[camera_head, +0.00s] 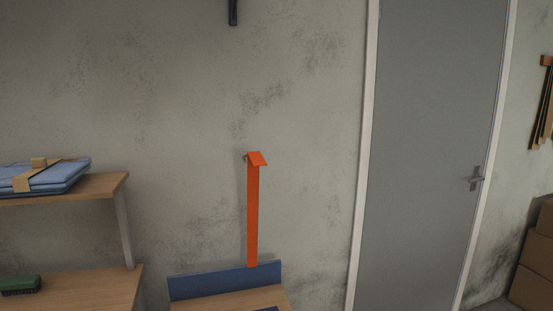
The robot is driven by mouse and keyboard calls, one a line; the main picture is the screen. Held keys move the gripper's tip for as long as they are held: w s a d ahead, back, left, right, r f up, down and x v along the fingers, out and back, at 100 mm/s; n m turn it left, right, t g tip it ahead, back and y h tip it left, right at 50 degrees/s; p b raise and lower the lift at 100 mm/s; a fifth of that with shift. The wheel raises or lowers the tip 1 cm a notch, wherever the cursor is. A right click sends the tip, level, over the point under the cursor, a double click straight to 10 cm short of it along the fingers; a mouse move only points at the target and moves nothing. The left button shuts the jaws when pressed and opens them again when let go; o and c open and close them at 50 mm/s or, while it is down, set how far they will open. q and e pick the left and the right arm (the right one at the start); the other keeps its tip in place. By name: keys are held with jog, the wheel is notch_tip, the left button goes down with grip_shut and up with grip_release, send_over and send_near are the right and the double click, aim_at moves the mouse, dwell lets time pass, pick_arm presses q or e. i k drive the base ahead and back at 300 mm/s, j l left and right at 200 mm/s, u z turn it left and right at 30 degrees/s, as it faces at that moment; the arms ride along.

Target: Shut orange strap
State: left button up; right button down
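The orange strap (253,215) stands as a tall, narrow upright band against the wall in the middle of the head view. Its lower end meets the blue back board of a wooden surface. Its top end (257,159) is bent over toward the right and slopes down, like a short flap. A small grey metal piece (245,157) shows just left of the top. Whether the strap is fastened to it, I cannot tell. Neither of my grippers shows in the head view.
The blue board (225,280) edges a wooden surface (232,301) below the strap. At left, wooden shelves (85,190) hold folded blue cloth (62,175) and a green brush (20,284). At right are a closed grey door (430,150) and cardboard boxes (535,260).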

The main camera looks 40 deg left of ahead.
aim_at(255, 160)
jog(key=i+l+z, duration=0.25)
jog(key=l, duration=0.15)
jog(key=i+l+z, duration=0.25)
jog(key=l, duration=0.15)
jog(key=i+l, duration=0.25)
jog(key=i, duration=0.25)
jog(key=i+l+u, duration=0.1)
jog(key=i+l, duration=0.2)
jog(key=i, duration=0.2)
jog(key=i+u, duration=0.15)
jog(key=u, duration=0.3)
jog(key=i+u, duration=0.2)
jog(key=u, duration=0.3)
jog(key=i+l+u, duration=0.1)
jog(key=u, duration=0.35)
jog(key=i+u, duration=0.15)
jog(key=u, duration=0.35)
jog(key=i+l+u, duration=0.1)
jog(key=u, duration=0.35)
jog(key=i+l+u, duration=0.1)
jog(key=u, duration=0.4)
